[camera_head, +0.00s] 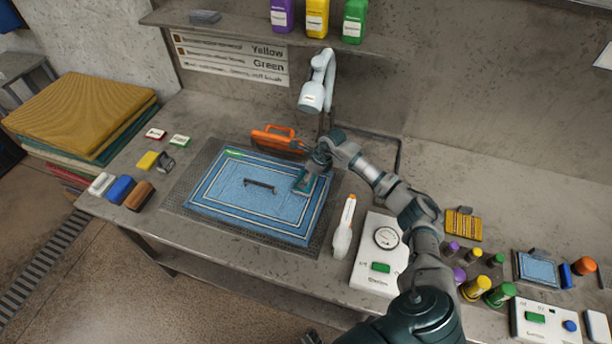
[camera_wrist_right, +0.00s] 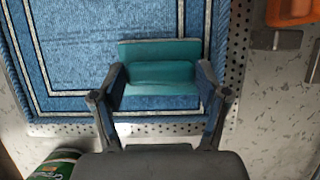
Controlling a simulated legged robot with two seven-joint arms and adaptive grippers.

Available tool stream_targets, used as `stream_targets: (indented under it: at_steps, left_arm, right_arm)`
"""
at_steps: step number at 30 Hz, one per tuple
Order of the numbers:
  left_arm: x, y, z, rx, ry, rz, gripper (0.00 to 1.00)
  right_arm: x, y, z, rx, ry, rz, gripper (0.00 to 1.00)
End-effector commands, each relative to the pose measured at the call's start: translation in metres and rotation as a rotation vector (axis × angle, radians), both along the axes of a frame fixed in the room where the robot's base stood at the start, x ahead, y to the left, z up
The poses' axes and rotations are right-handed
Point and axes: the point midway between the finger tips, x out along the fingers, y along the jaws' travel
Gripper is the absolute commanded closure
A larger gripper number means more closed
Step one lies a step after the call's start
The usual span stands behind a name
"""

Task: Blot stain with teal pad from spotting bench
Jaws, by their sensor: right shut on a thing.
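The teal pad (camera_wrist_right: 162,66) is between the two fingers of my right gripper (camera_wrist_right: 162,92), which is shut on it. In the head view my right gripper (camera_head: 306,181) is over the right part of the blue rug (camera_head: 225,195), and the pad shows only as a small teal patch. I cannot tell whether the pad touches the rug. A dark elongated bar or mark (camera_head: 260,186) lies mid-rug, left of the gripper. A small green mark (camera_head: 234,153) shows near the rug's upper left edge. I cannot tell which is the stain. My left gripper is not clearly seen.
An orange-handled tool (camera_head: 272,138) lies behind the rug. A white lamp-like arm (camera_head: 316,90) stands at the back. A white spray-like tool (camera_head: 344,228) and a white gauge box (camera_head: 372,252) stand to the right. Brushes and blocks (camera_head: 121,189) line the bench's left end.

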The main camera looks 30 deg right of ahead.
Motion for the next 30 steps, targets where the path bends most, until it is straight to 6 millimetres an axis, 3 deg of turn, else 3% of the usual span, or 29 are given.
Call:
stream_targets:
  at_steps: [1,14,30]
  left_arm:
    - [0.0,0.0,-0.001,0.0,0.0,0.0,0.29]
    - [0.0,0.0,0.001,0.0,0.0,0.0,0.29]
    - [0.004,0.0,0.027,0.0,-0.006,0.0,0.29]
  right_arm:
    - [-0.004,-0.001,-0.007,-0.005,0.017,0.001,0.56]
    - [-0.004,-0.001,-0.005,-0.005,0.017,0.001,0.56]
    - [-0.002,0.001,0.042,-0.001,0.003,0.0,0.56]
